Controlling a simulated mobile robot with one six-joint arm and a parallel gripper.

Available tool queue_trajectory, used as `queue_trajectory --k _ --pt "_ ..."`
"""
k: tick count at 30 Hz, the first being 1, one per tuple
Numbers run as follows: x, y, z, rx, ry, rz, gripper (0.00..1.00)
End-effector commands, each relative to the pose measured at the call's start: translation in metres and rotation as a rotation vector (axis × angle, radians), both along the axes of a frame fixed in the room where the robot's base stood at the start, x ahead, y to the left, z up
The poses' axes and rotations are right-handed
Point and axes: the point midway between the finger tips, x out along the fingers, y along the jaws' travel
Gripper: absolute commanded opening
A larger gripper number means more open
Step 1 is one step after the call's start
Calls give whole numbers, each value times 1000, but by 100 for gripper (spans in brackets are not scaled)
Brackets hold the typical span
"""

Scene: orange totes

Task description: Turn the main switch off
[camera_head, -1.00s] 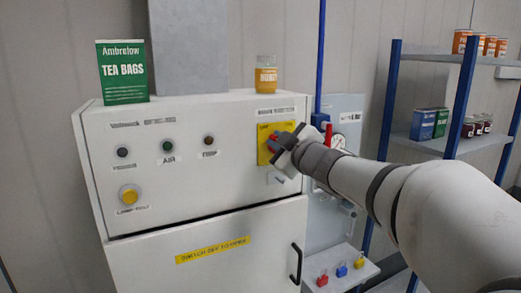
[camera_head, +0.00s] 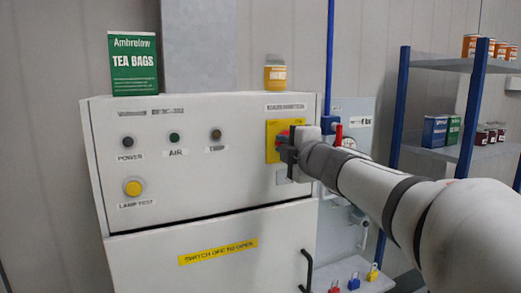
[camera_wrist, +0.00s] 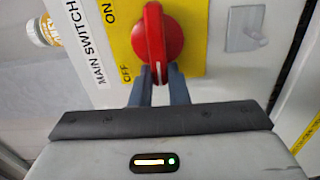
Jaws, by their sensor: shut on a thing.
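The main switch is a red rotary handle (camera_wrist: 158,42) on a yellow plate (camera_wrist: 90,45) marked ON and OFF. In the wrist view the handle's long axis runs up and down the picture, with OFF beside its lower end. My gripper (camera_wrist: 158,84) is shut on the lower end of the handle, one finger on each side. In the head view the yellow plate (camera_head: 272,142) is at the upper right of the white cabinet (camera_head: 200,178), and my gripper (camera_head: 287,148) covers most of the red handle.
A tea bags box (camera_head: 134,72) and a honey jar (camera_head: 275,77) stand on the cabinet top. A red valve lever (camera_head: 338,135) and a blue pipe (camera_head: 329,60) are close to my wrist. A blue-framed shelf (camera_head: 465,100) stands at the right. The cabinet door has a black handle (camera_head: 308,268).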

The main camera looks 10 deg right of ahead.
Motion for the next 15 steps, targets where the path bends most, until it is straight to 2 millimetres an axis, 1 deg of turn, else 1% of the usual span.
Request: queue_trajectory --k 1,15 --pt "0 0 -3 -12 -2 0 0" --pt "0 0 -3 -47 -11 1 0"
